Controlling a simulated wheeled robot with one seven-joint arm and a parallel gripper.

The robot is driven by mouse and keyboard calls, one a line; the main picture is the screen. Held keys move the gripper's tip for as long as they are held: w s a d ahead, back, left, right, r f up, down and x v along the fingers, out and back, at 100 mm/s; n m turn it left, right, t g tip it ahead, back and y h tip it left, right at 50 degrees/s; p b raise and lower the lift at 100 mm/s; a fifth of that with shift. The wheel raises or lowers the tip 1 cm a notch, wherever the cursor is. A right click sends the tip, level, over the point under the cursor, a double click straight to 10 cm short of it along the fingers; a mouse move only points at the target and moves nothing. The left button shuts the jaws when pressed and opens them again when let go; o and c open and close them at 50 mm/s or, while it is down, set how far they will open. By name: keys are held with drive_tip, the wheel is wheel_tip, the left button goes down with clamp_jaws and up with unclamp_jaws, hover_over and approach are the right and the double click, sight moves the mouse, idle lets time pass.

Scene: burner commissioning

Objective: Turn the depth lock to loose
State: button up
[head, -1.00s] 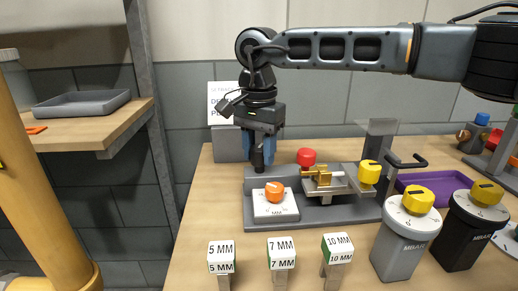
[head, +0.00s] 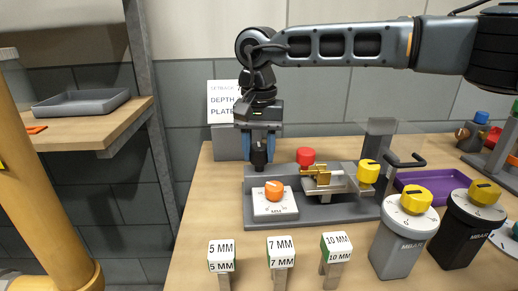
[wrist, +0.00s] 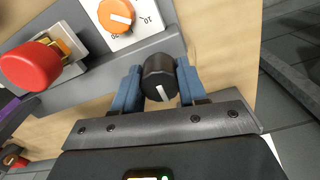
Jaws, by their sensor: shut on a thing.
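The black knob (head: 258,158), which looks like the depth lock, stands at the back left corner of the grey fixture (head: 315,212). My gripper (head: 259,150) points down over it, with a blue finger on each side. In the wrist view, my gripper (wrist: 158,76) is shut on the black knob (wrist: 159,72). A white pointer line shows on its top. No loose or locked marking is readable beside the knob. An orange dial (head: 273,190) on a white scale plate sits just in front of it, also in the wrist view (wrist: 117,15).
A red knob (head: 305,156), a brass clamp (head: 318,176) and a yellow knob (head: 368,171) stand to the right on the fixture. Labelled blocks (head: 281,253) and two yellow-topped cylinders (head: 408,235) stand in front. A placard (head: 223,103) is behind my gripper.

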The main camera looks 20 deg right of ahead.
sight(259, 147)
drive_tip(key=shift+a, duration=0.1)
drive_tip(key=o, duration=1.1)
drive_tip(key=shift+c, duration=0.2)
wheel_tip(259, 147, up, 8)
drive_tip(key=shift+f, duration=0.1)
